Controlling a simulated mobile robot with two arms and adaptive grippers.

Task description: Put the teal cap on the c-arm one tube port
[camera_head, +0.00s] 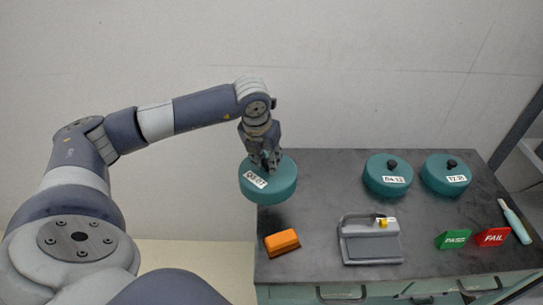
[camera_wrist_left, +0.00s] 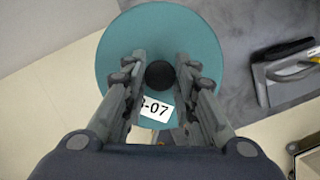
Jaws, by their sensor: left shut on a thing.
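A teal cap (camera_head: 283,188), a round lid with a white label ending in "-07", hangs from my left gripper (camera_head: 265,166) at the left end of the dark table. In the left wrist view the cap (camera_wrist_left: 125,55) lies below my left gripper (camera_wrist_left: 160,78), whose fingers are shut on its black knob (camera_wrist_left: 160,75). The cap looks about level and overlaps the table's left edge. Two more teal caps with black knobs and labels, one (camera_head: 377,183) and another (camera_head: 440,183), sit at the back right. I see no C-arm tube port. My right gripper is out of view.
On the table (camera_head: 325,185) are an orange block (camera_head: 282,242), a grey device (camera_head: 370,248), a green PASS block (camera_head: 453,239), a red FAIL block (camera_head: 492,237) and a white-teal pen-like tool (camera_head: 515,222). Bare tabletop lies between the held cap and the other caps.

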